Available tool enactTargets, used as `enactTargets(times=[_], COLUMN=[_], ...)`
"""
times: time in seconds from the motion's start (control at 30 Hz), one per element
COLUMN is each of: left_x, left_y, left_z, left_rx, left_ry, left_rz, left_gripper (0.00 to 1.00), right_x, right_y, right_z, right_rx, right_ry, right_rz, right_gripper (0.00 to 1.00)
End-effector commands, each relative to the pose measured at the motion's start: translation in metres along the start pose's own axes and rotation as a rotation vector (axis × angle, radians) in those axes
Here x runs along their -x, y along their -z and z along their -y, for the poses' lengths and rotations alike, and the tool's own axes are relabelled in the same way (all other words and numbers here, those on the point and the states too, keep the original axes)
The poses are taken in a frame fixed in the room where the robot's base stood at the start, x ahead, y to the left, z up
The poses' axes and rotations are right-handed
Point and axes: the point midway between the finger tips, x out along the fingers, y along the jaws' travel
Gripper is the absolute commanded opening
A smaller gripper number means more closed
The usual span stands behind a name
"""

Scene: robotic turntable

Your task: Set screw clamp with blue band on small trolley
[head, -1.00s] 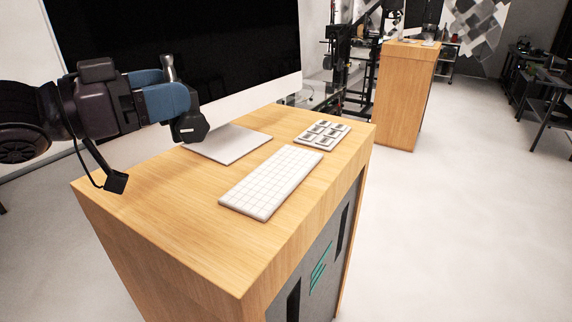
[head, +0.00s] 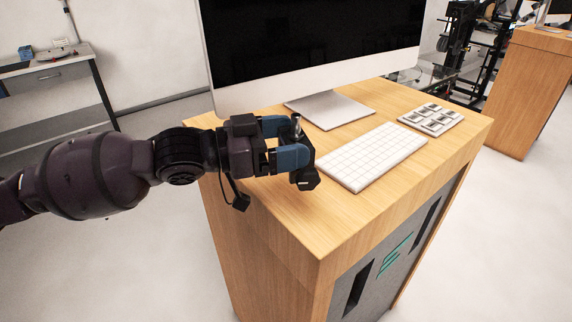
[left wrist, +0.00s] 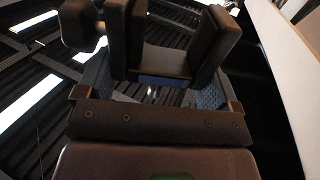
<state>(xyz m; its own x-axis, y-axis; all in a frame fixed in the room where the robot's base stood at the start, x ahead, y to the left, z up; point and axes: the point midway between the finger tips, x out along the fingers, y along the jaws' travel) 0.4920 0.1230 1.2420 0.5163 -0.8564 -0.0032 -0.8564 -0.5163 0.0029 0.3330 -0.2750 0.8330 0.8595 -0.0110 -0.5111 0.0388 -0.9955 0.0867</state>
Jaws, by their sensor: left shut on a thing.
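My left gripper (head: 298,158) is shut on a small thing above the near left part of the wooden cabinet. I cannot tell whether that strip is the clamp's band. I cannot make out a small trolley. My right gripper is not in view.
The wooden cabinet (head: 300,225) carries a large monitor (head: 310,50), a white keyboard (head: 372,157) and a small keypad (head: 431,118). A grey bench (head: 50,78) stands at the back left. Another wooden cabinet (head: 530,90) is at the right. Open floor lies right of the near cabinet.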

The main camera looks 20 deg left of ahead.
Motion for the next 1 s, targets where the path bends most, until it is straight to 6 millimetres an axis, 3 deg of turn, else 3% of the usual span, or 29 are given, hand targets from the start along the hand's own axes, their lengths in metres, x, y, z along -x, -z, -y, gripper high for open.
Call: enactTargets(times=[0.27,0.53,0.93,0.97,1.0], left_x=[0.0,0.0,0.0,0.0,0.0], left_y=[-0.015,-0.049,-0.053,-0.054,-0.054], left_z=[0.001,0.001,0.0,0.001,0.0], left_rx=[0.0,0.0,-0.002,-0.001,-0.001], left_ry=[0.0,0.001,0.0,0.001,0.001], left_rz=[-0.002,-0.001,-0.002,0.0,0.0], left_gripper=[0.49,0.49,0.49,0.89,0.95], right_x=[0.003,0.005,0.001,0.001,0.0], right_y=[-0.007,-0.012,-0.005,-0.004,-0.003], right_z=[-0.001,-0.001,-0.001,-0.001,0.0], right_rx=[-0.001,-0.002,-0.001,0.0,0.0], right_ry=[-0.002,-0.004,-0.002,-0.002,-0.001], right_rz=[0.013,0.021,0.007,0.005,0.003], right_gripper=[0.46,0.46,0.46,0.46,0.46])
